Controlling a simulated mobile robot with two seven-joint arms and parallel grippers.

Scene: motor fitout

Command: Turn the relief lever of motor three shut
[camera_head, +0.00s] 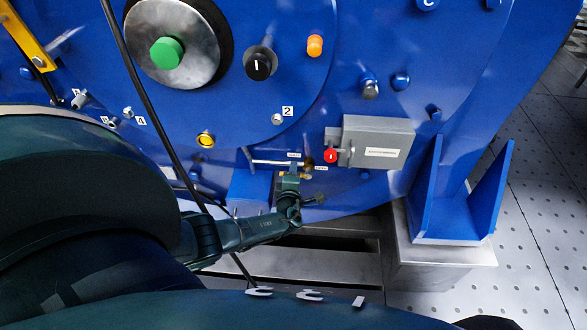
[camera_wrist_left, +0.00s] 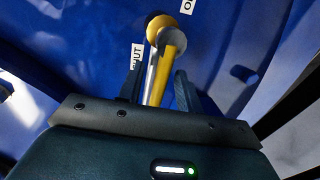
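The relief lever (camera_wrist_left: 152,78) is a yellow bar with a pale metal side, running down from a round brass hub. A "SHUT" label (camera_wrist_left: 137,57), partly covered, is to its left, and a label starting with "O" (camera_wrist_left: 187,6) is at the upper right. In the head view the small brass valve (camera_head: 307,166) sits low on the blue motor. My left gripper (camera_wrist_left: 158,88) has its fingers apart, one on each side of the lever; a gap shows on the left. In the head view my left gripper (camera_head: 289,181) is just below the valve, its fingertips small and dark.
A grey box (camera_head: 378,142) with a red knob (camera_head: 331,156) is right of the valve. A thin metal rod (camera_head: 272,162) is on its left. A blue bracket (camera_head: 455,205) stands farther right. A black cable (camera_head: 160,125) hangs in front of the motor. Perforated floor (camera_head: 540,235) is clear at right.

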